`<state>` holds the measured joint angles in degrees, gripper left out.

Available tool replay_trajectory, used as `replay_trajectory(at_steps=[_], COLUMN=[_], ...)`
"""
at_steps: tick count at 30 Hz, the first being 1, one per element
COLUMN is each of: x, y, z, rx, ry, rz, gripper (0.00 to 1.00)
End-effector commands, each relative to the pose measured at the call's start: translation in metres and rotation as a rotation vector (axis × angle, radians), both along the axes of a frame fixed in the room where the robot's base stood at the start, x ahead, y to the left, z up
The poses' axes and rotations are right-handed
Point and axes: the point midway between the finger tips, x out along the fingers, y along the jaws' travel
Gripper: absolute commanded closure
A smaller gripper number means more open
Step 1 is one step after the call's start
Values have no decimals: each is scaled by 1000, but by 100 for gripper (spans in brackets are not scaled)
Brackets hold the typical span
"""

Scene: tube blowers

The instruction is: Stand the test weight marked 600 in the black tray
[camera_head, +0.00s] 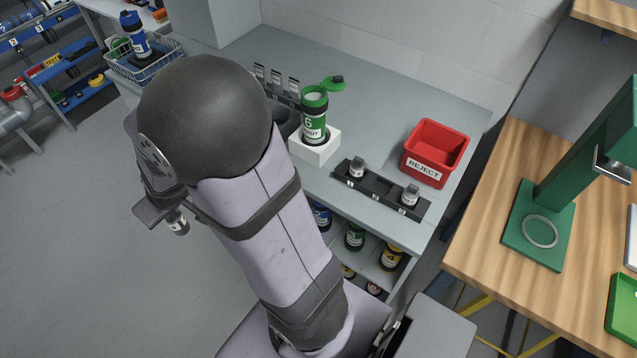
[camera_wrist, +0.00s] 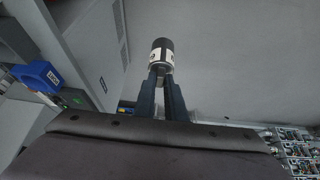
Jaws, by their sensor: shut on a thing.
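My gripper (camera_wrist: 161,76) is shut on a small weight (camera_wrist: 162,48) with a dark top and a white label band. In the head view the held weight (camera_head: 179,224) hangs over the floor, left of the counter, partly behind my arm. Its marking cannot be read. The black tray (camera_head: 383,187) lies on the counter's front right part, well to the right of my gripper. Two small grey weights stand in it, one near the left end (camera_head: 357,168) and one near the right end (camera_head: 410,194). The tray's middle shows no weight. Their markings are too small to read.
A red REJECT bin (camera_head: 434,153) stands behind the tray's right half. A white block (camera_head: 315,148) with a green-lidded bottle (camera_head: 314,115) stands left of the tray. A wire basket (camera_head: 145,60) is at the far left. A wooden bench (camera_head: 490,220) is at right.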

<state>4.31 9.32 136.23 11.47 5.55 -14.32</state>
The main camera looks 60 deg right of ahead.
Motion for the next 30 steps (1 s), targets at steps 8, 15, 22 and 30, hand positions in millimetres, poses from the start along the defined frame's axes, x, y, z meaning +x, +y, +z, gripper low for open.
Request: replay_trajectory(at_steps=[8,15,22,30], x=[0,-7,-26,-74], y=[-57,-127,-205,-296], z=[-4,-6,-4,0], rx=[-1,7,11,7], ry=[15,13,-8,-22], rz=[-49,-85,-105,-113], gripper=[100,100,100,100])
